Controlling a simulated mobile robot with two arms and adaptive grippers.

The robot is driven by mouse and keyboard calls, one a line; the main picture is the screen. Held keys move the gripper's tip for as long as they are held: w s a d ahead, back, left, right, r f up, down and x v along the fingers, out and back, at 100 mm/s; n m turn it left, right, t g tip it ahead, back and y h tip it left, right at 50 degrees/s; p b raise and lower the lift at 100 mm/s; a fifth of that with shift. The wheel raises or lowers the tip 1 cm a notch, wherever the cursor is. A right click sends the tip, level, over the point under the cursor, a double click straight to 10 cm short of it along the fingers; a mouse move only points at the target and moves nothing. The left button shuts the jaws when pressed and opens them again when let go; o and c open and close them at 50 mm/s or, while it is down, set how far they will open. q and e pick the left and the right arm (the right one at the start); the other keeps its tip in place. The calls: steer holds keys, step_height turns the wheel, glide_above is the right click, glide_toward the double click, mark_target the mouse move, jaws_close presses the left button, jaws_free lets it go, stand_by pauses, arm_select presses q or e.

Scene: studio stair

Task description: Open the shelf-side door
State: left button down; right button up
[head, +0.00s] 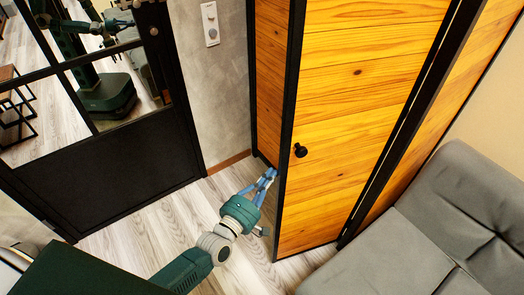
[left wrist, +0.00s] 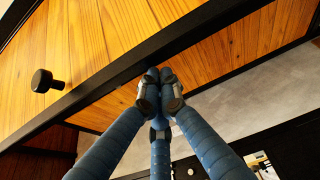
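The wooden door (head: 345,110) has horizontal planks, a black edge and a round black knob (head: 300,150). In the head view its left edge stands out in front of a second wooden panel (head: 271,70), so it looks partly open. My left gripper (head: 270,173) is low beside that left edge, below and left of the knob. In the left wrist view the blue fingers of my left gripper (left wrist: 158,74) come together at the black door edge (left wrist: 110,92), with the knob (left wrist: 44,81) off to the left. I see nothing between the fingertips; contact with the edge is unclear. My right gripper is not in view.
A grey sofa (head: 430,225) stands close to the right of the door. A black-framed glass door (head: 110,165) is at the left, with a teal robot shape showing in its glass. A grey wall (head: 215,90) with a switch plate lies between. Pale floor (head: 150,235) is open in front.

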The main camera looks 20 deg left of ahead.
arm_select(q)
steer(key=s+d+n+y+p, duration=0.1)
steer(key=s+d, duration=0.5)
steer(key=s, duration=0.1)
steer(key=shift+p, duration=0.4)
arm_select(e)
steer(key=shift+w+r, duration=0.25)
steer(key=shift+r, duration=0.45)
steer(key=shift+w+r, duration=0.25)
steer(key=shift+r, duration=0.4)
